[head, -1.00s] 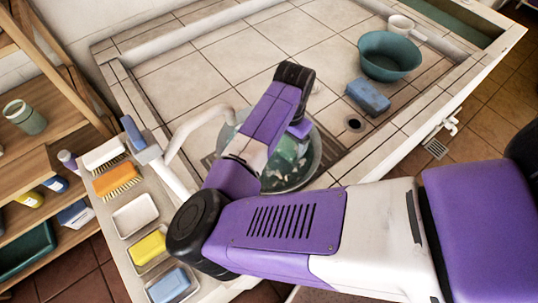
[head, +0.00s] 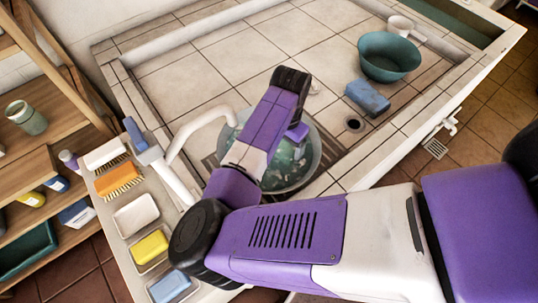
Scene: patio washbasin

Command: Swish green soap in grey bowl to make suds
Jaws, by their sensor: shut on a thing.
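The grey bowl (head: 316,158) stands in the basin beneath the tap and holds greenish water with pale flecks on it. My gripper (head: 285,148) points down into the bowl, its fingers mostly hidden behind my own arm and in the water. It is shut on the green soap (head: 284,154), which shows only as a blurred green patch inside the bowl. The soap's exact edges cannot be made out.
A white tap (head: 196,122) arches over the bowl's left side. Brushes, a white dish (head: 136,215), a yellow sponge (head: 150,246) and a blue bar (head: 170,286) line the left ledge. The basin's back tiles are clear.

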